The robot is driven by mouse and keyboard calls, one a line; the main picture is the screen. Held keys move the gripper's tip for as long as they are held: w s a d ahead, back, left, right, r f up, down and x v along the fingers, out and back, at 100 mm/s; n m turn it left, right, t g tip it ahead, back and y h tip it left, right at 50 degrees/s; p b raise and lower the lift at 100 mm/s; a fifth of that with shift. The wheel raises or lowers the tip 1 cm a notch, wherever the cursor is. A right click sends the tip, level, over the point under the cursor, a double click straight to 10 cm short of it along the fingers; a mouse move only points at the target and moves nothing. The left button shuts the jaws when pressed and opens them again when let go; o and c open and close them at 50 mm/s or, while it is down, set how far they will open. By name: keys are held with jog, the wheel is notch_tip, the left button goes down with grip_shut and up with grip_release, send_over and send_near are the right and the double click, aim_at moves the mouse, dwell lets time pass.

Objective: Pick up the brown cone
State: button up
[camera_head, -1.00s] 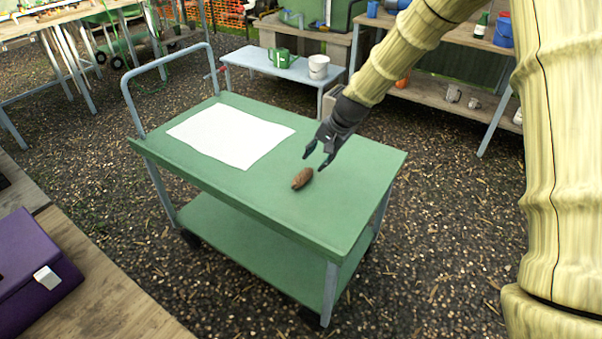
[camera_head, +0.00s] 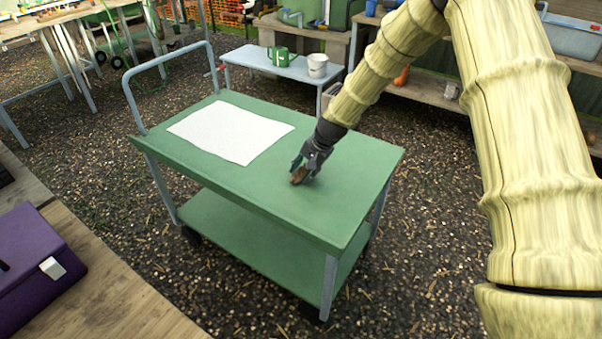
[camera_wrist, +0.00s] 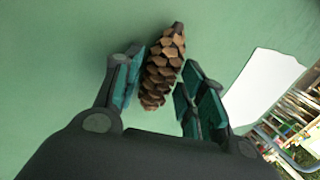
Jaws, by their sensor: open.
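The brown cone (camera_head: 298,176) lies on the green top of the cart (camera_head: 345,205), near its middle. In the wrist view the cone (camera_wrist: 164,68) shows its scales and sits between my two teal-padded fingers. My gripper (camera_head: 303,173) is down at the cart top, around the cone, with its fingers open. In the wrist view my gripper (camera_wrist: 158,80) has the left finger very near or touching the cone; a small gap shows on the right. In the head view the fingers partly hide the cone.
A white sheet (camera_head: 230,133) lies flat on the cart top, left of my gripper. The cart's right part is bare. A low bench (camera_head: 268,66) with a green can (camera_head: 281,56) and a white bucket (camera_head: 317,65) stands behind. A purple box (camera_head: 35,265) is at lower left.

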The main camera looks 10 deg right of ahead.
jog(key=shift+w+a+f, duration=0.1)
jog(key=shift+f, duration=0.15)
jog(key=c, duration=0.7)
jog(key=shift+r, duration=0.1)
